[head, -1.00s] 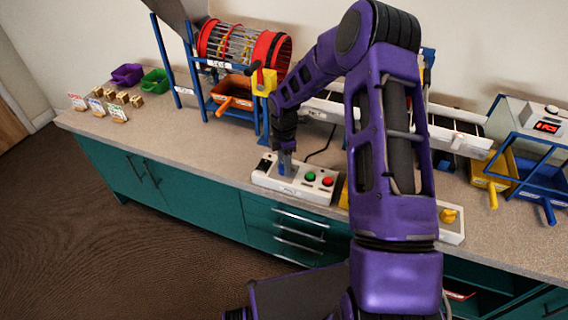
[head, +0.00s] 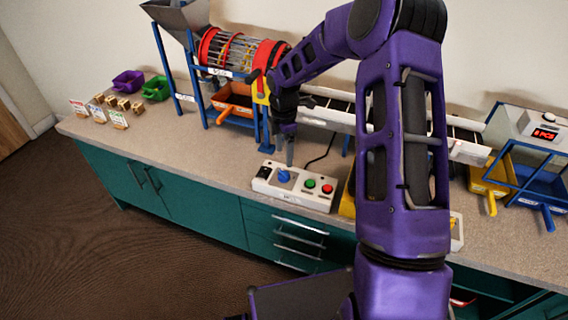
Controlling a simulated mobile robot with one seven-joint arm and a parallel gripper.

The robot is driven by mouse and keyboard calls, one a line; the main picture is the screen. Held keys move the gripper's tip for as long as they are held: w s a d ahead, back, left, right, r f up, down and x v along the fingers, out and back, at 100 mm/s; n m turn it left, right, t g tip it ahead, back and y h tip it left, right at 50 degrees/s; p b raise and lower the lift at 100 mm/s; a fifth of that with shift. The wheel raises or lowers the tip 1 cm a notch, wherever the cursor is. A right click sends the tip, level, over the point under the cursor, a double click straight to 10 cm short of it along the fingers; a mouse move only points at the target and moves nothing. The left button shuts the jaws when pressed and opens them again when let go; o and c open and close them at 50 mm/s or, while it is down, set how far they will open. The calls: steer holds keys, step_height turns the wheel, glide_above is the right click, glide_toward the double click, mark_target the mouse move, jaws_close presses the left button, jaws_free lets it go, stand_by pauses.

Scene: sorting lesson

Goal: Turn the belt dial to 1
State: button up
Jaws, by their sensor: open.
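A white control box (head: 262,184) sits near the counter's front edge in the head view. It carries a blue dial (head: 284,176), a green button (head: 310,184), a red button (head: 327,189) and a black switch at its left end. The dial's setting is too small to read. My gripper (head: 290,160) is open and points down just above and behind the box, a little right of the blue dial and apart from it. A label on the box's front is too small to read.
A red drum sieve (head: 240,52) on a blue frame stands behind, with an orange bin (head: 232,100) below it. A conveyor (head: 330,115) runs right, partly hidden by my arm. Yellow (head: 488,186) and blue (head: 540,186) bins stand at right.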

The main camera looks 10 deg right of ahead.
step_height(320, 180, up, 9)
steer(key=shift+p, duration=0.35)
